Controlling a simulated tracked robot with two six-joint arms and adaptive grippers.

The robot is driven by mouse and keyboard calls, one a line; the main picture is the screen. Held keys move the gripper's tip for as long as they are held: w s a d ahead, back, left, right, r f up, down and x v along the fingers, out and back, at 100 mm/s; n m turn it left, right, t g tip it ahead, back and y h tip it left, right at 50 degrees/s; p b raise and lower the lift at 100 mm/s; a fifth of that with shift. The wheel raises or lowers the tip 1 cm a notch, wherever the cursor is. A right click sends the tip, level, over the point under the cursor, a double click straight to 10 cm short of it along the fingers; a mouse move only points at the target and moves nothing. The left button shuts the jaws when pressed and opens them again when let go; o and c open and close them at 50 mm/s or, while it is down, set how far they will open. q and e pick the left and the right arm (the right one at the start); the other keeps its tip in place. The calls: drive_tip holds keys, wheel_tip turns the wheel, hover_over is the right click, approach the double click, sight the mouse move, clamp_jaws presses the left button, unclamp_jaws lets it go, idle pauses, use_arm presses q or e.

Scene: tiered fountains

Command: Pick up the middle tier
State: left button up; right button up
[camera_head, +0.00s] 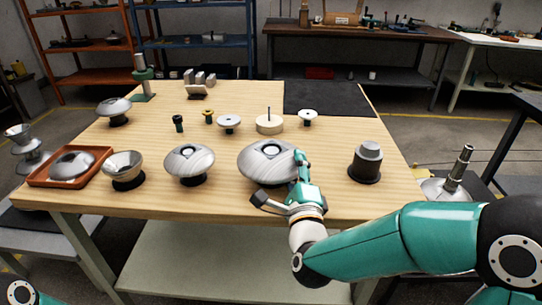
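Several silver domed tiers stand on the wooden table. The largest (255,166), with a round hole in its top, sits near the front centre on a dark base. A medium one (182,165) on a dark ring is left of it, and a smaller one (108,106) stands at the back left. No label shows which is the middle tier. My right gripper (281,178) is at the front right rim of the largest tier, fingers spread, one up beside the rim and one out in front. Whether it touches the rim cannot be told. My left gripper is out of view.
An orange tray (38,180) holds a silver dome (72,165); a bowl-shaped piece (123,166) stands beside it. A grey stepped cylinder (366,164) is right of my gripper. Small parts and a cream disc (269,126) stand behind. A black mat (328,97) lies bare at back right.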

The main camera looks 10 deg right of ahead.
clamp_jaws()
drive_tip(key=shift+r, duration=0.1)
idle(0.3)
wheel_tip(320, 180, up, 20)
drive_tip(key=p, duration=0.5)
